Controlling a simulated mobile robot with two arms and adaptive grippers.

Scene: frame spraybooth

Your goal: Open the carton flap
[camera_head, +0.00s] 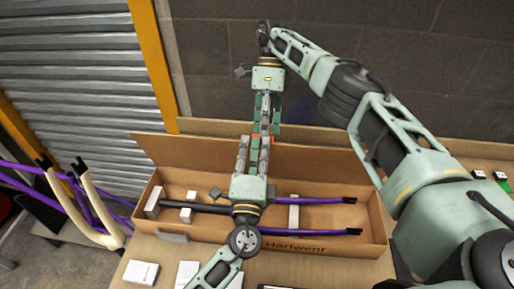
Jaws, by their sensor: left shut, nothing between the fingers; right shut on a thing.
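The long brown carton (330,250) lies across the bench with its top uncovered. Its long back flap (190,153) stands up along the far side, leaning back. My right gripper (263,137) reaches down from above, shut at the flap's upper edge; the exact contact is partly hidden by the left fingers. My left gripper (254,140) comes up from the front over the carton, shut and empty, its fingers in front of the flap and close to the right fingertips. Purple tubes (310,232) with black ends and a black tube (200,207) lie inside the carton.
White blocks (153,203) sit in the carton. White boxes (141,272) lie on the bench in front. A purple frame with a cream fork (97,205) stands left of the bench. A grey block wall (210,60) and roller shutter (70,80) are behind.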

